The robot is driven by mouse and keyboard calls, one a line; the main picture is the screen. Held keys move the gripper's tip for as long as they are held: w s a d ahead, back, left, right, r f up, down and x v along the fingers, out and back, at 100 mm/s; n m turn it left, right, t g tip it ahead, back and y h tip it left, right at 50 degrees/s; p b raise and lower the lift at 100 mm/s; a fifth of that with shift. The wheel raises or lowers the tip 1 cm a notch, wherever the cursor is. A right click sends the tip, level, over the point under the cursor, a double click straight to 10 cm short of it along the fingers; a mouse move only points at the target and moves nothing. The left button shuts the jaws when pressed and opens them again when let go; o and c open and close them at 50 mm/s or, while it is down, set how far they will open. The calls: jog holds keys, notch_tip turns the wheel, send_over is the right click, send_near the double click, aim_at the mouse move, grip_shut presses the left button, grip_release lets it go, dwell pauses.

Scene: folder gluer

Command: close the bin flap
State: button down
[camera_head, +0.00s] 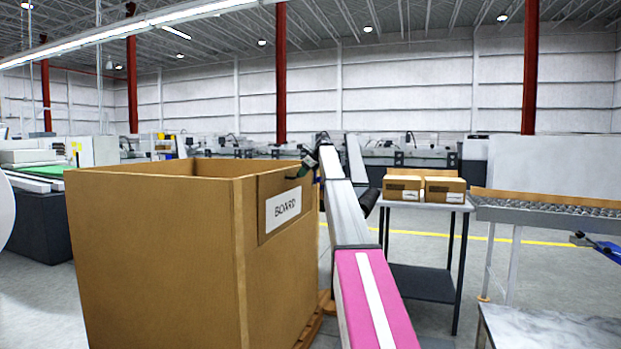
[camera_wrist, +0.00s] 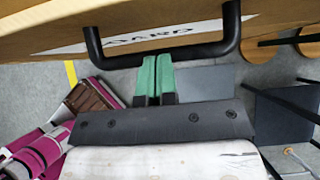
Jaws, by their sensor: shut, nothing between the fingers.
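The bin (camera_head: 150,250) is a large open-topped brown cardboard box at left in the head view. Its flap (camera_head: 266,222) is a brown panel at the top of the right face, with a white BOARD label (camera_head: 284,207). It looks upright and near that face; any small gap cannot be told. In the wrist view the flap (camera_wrist: 190,14) crosses the top, with a black bar handle (camera_wrist: 233,40). My gripper (camera_wrist: 153,58) is shut and empty, its green fingertips right at the handle bar; contact is unclear. It shows small beside the flap's upper right edge in the head view.
A table (camera_head: 427,204) with two cardboard boxes (camera_head: 403,187) stands right of my arm. A roller conveyor (camera_head: 550,213) is farther right, and a marble-topped table (camera_head: 550,330) is at lower right. Grey floor is open between them. The bin stands on a wooden pallet (camera_head: 313,328).

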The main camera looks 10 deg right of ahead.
jog(key=shift+w+a, duration=0.3)
jog(key=shift+a, duration=0.15)
jog(key=shift+d, duration=0.1)
